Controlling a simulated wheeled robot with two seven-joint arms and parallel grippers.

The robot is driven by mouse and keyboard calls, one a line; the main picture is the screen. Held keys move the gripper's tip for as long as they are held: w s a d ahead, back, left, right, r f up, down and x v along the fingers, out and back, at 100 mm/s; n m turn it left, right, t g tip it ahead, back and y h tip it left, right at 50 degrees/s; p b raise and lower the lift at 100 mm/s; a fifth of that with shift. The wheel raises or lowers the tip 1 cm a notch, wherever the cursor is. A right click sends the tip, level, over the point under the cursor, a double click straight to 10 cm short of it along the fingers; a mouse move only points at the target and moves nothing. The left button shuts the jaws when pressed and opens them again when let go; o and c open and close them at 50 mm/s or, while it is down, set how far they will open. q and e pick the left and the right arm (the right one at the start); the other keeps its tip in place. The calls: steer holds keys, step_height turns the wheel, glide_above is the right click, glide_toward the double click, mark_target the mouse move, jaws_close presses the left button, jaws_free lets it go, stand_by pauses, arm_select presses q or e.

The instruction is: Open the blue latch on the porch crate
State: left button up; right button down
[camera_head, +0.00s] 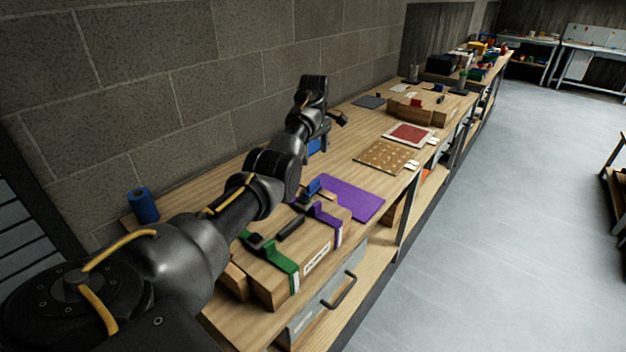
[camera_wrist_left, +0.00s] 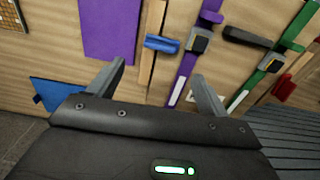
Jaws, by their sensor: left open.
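The wooden crate (camera_head: 275,282) stands on the bench, with a green strap (camera_head: 286,263), a purple strap (camera_head: 327,216) and a dark handle (camera_head: 291,228) on top. A blue latch piece (camera_head: 313,187) shows at its far end; a blue latch-like bar (camera_wrist_left: 162,44) also shows in the left wrist view, beside the purple strap (camera_wrist_left: 187,72). My left gripper (camera_head: 335,118) is above the bench, beyond the crate. In the left wrist view its two fingers (camera_wrist_left: 158,75) are spread and empty, with the blue bar just past them. My arm hides part of the crate.
A purple mat (camera_head: 348,197) lies beyond the crate. A blue roll (camera_head: 143,205) stands near the block wall. A red latch-like piece (camera_wrist_left: 285,88) sits near the green strap. A perforated board (camera_head: 387,156) and a red panel (camera_head: 410,134) lie farther along.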

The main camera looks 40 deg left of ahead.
mark_target(314, 181)
arm_select(q)
steer(key=f+p, duration=0.2)
steer(key=f, duration=0.9)
steer(key=shift+a+f+p, duration=0.1)
steer(key=shift+a+p, duration=0.1)
steer(key=shift+p, duration=0.2)
steer(key=c, duration=1)
